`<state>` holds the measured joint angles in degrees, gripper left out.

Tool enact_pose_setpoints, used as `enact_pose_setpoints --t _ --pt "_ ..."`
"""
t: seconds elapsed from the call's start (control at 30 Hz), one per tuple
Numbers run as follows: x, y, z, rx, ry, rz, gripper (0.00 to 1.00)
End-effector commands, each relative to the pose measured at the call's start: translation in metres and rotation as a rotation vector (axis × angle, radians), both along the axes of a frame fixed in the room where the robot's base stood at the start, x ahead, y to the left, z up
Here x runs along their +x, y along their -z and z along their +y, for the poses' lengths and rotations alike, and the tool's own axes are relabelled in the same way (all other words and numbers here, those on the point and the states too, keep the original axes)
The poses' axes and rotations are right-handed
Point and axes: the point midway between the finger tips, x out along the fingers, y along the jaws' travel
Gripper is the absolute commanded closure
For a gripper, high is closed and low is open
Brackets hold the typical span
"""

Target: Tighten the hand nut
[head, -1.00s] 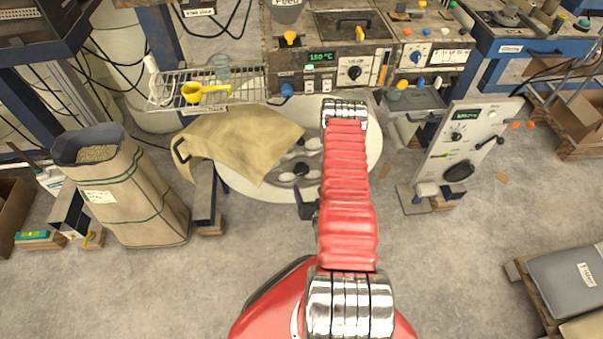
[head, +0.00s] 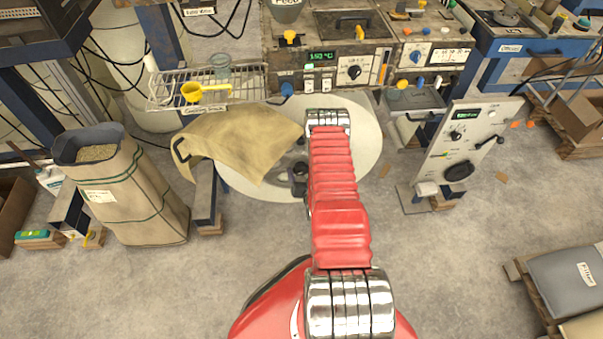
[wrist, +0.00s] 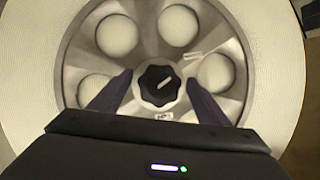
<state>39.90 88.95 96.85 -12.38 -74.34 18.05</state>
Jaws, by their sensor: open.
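A gap shows between each finger and the nut; the depth is hard to judge. The hub sits inside a large pale roll (wrist: 284,60). In the head view the roll (head: 366,150) lies under my red arm, which hides most of the hub and the nut.
A tan cloth or sack (head: 240,140) covers the roll's left part. A control bench (head: 345,60) stands behind, with a wire rack (head: 165,92) and yellow scoop. A tilted white panel (head: 465,140) stands at right, a filled paper sack (head: 125,195) at left. The front floor is mostly clear.

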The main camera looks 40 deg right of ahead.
Motion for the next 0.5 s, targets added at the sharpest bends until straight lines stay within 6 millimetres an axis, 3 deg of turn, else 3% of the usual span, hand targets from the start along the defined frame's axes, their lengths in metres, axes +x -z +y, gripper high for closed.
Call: enact_pose_setpoints --t 0.5 --pt "0.0092 0.0044 -0.0051 0.0 0.001 0.0 0.33"
